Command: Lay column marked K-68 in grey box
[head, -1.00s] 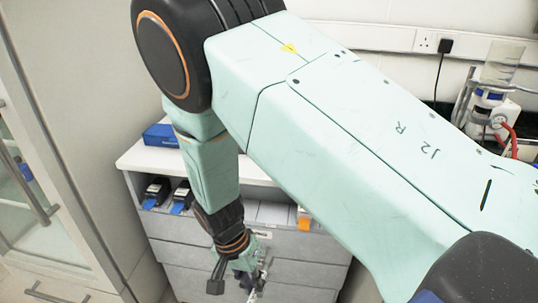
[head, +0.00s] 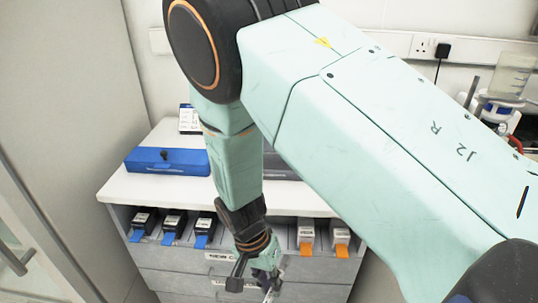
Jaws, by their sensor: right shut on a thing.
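My right gripper (head: 266,280) hangs at the bottom middle, in front of the grey drawer fronts, shut on a small pale thing at the picture's lower edge. I cannot make out what it is or any marking on it. A dark grey box (head: 285,166) on the white top is mostly hidden behind my right arm. My left gripper is out of view.
A tall cabinet (head: 75,90) closes off the left side.

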